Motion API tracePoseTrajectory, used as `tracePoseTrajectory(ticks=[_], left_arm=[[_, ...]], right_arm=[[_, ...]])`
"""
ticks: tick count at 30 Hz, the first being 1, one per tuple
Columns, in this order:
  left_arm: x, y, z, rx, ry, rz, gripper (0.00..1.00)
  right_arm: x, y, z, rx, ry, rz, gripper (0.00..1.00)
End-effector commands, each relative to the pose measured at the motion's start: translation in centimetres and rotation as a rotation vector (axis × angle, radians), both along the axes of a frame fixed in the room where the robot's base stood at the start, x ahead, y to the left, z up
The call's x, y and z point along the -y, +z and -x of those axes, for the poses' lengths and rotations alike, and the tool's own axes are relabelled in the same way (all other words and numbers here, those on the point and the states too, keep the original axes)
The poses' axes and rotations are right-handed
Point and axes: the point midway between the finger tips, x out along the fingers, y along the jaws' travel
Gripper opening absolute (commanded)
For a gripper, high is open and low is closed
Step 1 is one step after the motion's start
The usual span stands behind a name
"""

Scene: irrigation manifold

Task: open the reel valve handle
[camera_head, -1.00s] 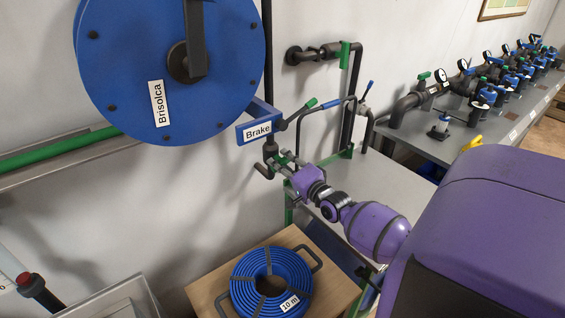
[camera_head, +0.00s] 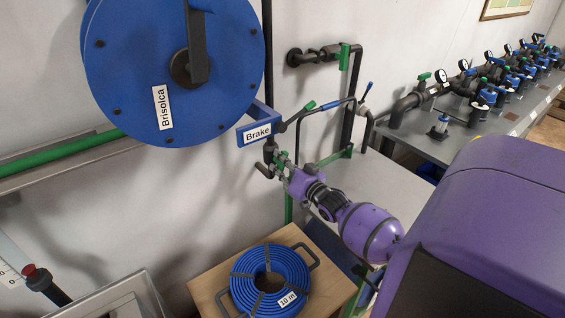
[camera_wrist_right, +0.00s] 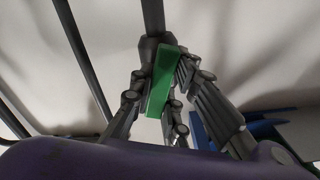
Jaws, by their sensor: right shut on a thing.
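The reel valve's green handle (camera_wrist_right: 163,84) shows in the right wrist view, on a dark valve body at the end of a vertical dark pipe. My right gripper (camera_wrist_right: 160,92) has its fingers on both sides of this handle and is shut on it. In the head view the right gripper (camera_head: 281,164) is at the dark valve (camera_head: 268,154) below the Brake sign, and only a small bit of green shows between the fingers. My left gripper is in neither view.
The blue hose reel (camera_head: 172,75) hangs on the wall above left. A grey table (camera_head: 385,185) stands behind. A coiled blue hose (camera_head: 245,283) lies on a wooden top (camera_head: 208,292) below.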

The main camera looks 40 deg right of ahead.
Motion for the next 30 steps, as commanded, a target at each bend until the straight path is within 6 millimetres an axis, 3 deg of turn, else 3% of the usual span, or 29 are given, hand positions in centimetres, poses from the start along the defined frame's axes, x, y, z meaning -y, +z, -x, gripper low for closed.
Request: tracePoseTrajectory(ticks=[15, 30], left_arm=[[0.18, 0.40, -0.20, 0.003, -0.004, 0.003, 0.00], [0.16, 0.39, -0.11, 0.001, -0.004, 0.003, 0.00]], right_arm=[[-0.02, -0.04, 0.02, -0.039, 0.000, 0.340, 0.00], [0.04, -0.09, 0.03, -0.048, 0.000, 0.411, 0.00]])
